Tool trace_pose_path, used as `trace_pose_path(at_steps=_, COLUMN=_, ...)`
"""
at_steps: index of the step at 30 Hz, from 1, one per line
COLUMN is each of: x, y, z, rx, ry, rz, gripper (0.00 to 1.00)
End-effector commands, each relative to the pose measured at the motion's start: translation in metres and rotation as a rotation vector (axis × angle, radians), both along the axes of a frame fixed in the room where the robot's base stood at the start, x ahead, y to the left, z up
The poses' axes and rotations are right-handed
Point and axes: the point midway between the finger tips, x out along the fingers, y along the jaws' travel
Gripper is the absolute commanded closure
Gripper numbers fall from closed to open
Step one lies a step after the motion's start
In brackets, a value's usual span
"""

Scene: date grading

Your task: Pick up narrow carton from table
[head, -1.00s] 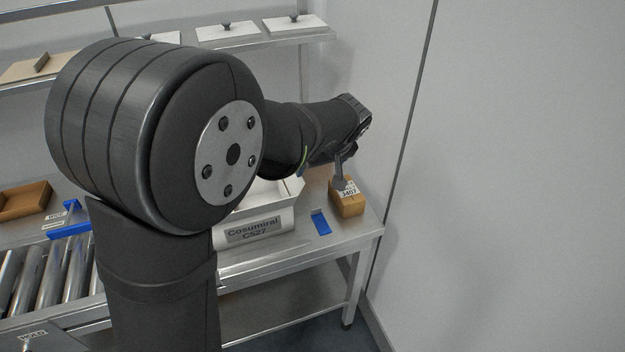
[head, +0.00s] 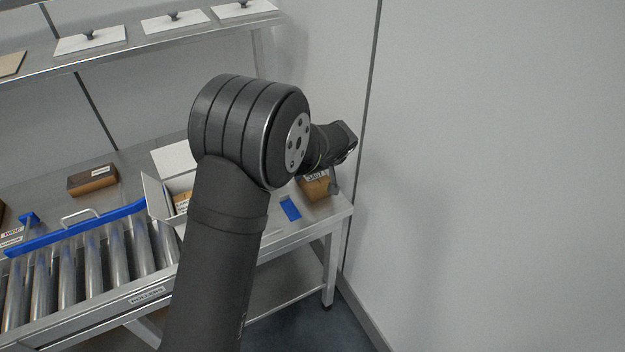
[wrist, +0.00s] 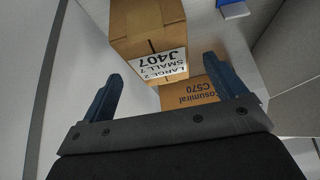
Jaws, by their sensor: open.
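A brown carton (head: 317,190) with a white label stands at the right end of the metal table, partly hidden by my gripper. In the wrist view a brown carton (wrist: 146,22) labelled J407 lies just beyond my fingertips. A second brown carton face (wrist: 190,94), printed C570, shows between my fingers, below the J407 label. I cannot tell which is the narrow one. My gripper (wrist: 167,82) is open and empty, its two dark blue fingers spread apart. In the head view my gripper (head: 333,182) is at the labelled carton; whether it touches is unclear.
A blue piece (head: 290,207) lies left of the carton. An open white box (head: 157,198) stands behind my arm. Another brown carton (head: 92,180) lies behind the roller conveyor (head: 95,265) and its blue rail (head: 75,236). A wall (head: 480,180) is close on the right.

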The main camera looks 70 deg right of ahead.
Motion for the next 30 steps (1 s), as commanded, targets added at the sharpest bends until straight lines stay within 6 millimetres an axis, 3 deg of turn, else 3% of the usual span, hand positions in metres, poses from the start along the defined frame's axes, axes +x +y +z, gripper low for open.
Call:
trace_pose_path(at_steps=8, x=0.006, y=-0.005, z=-0.014, rx=0.0, ry=0.001, rz=0.001, gripper=0.11)
trace_pose_path(at_steps=18, x=0.02, y=-0.019, z=-0.052, rx=0.0, ry=0.0, rz=0.001, gripper=0.11)
trace_pose_path(at_steps=30, x=0.02, y=-0.02, z=-0.054, rx=0.0, ry=0.0, rz=0.001, gripper=0.11)
